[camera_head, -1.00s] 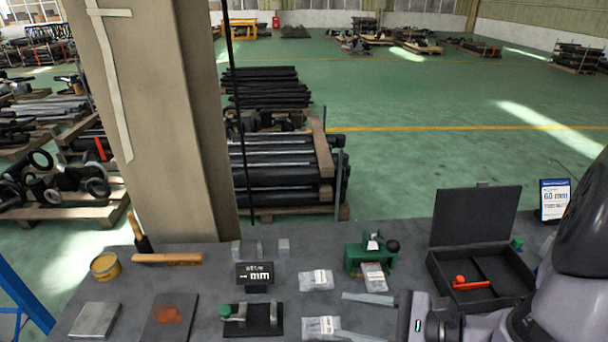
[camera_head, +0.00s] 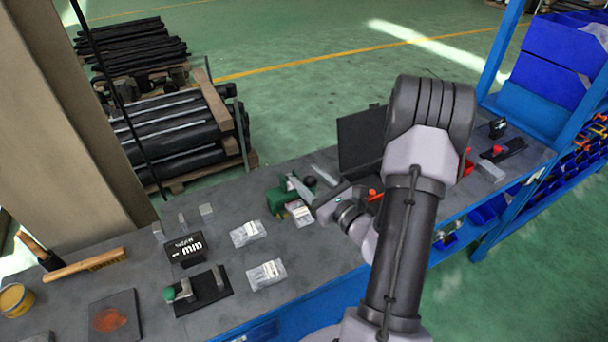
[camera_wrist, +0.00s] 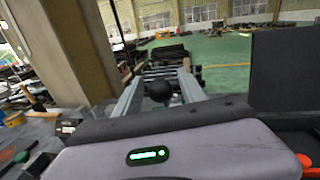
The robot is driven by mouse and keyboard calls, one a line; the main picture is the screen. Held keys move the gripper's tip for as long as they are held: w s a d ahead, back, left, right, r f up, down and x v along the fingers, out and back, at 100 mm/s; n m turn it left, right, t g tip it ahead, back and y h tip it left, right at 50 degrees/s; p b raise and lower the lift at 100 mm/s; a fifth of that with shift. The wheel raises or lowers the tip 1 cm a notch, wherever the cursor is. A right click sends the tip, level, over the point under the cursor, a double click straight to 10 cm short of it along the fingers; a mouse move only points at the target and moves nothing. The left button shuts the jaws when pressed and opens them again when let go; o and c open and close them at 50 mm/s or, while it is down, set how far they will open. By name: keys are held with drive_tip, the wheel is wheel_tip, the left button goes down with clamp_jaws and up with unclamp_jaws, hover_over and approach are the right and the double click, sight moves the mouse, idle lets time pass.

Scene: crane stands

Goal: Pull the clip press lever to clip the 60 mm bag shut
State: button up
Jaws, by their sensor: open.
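The green clip press (camera_head: 276,201) stands on the grey bench, with a small clear bag (camera_head: 300,213) at its front. Its lever ends in a black ball knob (camera_head: 309,181), which also shows in the wrist view (camera_wrist: 160,92). My gripper (camera_head: 307,176) is open at the press. In the wrist view its two long grey fingers (camera_wrist: 160,80) stand on either side of the knob, with a visible gap at each side. The press body is partly hidden behind the fingers. I cannot read a size on the bag.
Two more bags (camera_head: 248,233) (camera_head: 266,273) lie left of my arm. A black sign (camera_head: 185,248) and a small fixture on a black plate (camera_head: 203,291) stand further left. An open black case (camera_head: 362,140) with a red-orange part is close beside my gripper, partly hidden by my arm.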

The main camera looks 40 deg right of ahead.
drive_tip(key=shift+w, duration=0.95)
clamp_jaws()
idle(0.7)
